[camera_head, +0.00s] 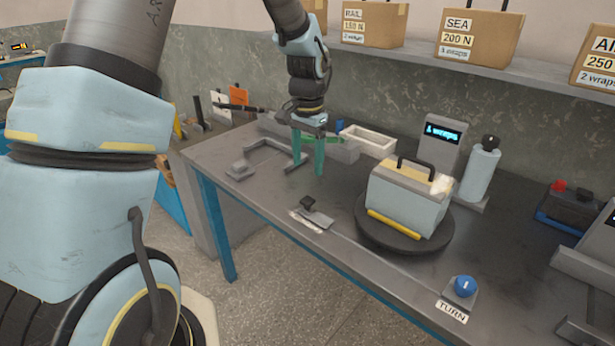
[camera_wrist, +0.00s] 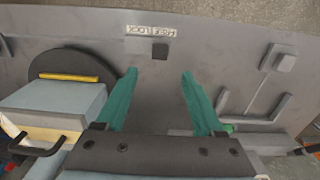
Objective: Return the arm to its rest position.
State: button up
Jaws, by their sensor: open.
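My gripper (camera_head: 309,158) hangs from my arm over the left part of the grey workbench (camera_head: 225,155), with its green fingers pointing down. In the wrist view its two green fingers (camera_wrist: 158,95) are spread apart with nothing between them. In the head view it is behind and above a small black-knobbed fixture (camera_head: 312,212) at the bench's front edge. A light-blue case with a black handle (camera_head: 405,200) stands to its right on a round dark turntable (camera_head: 375,236). The wrist view also shows the case (camera_wrist: 60,105) at the left.
A white tray (camera_head: 368,140) is behind my gripper. A blue TURN knob (camera_head: 465,287) is at the front right. Labelled cardboard boxes (camera_head: 478,36) sit on a shelf (camera_head: 430,62) above.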

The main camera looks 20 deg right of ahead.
jog(key=shift+r, duration=0.3)
jog(key=s+a+r+n, duration=0.1)
jog(key=s+a+n, duration=0.1)
jog(key=a, duration=0.7)
jog(key=s+a+r+n+t, duration=0.1)
jog(key=s+a+n, duration=0.2)
jog(key=a, duration=0.7)
jog(key=s+a+r+n, duration=0.1)
jog(key=s+a+n, duration=0.2)
jog(key=a+n, duration=0.3)
jog(key=a, duration=0.3)
jog(key=shift+s+a+r+t, duration=0.15)
jog(key=shift+s+r+t, duration=0.05)
jog(key=shift+r+t, duration=0.1)
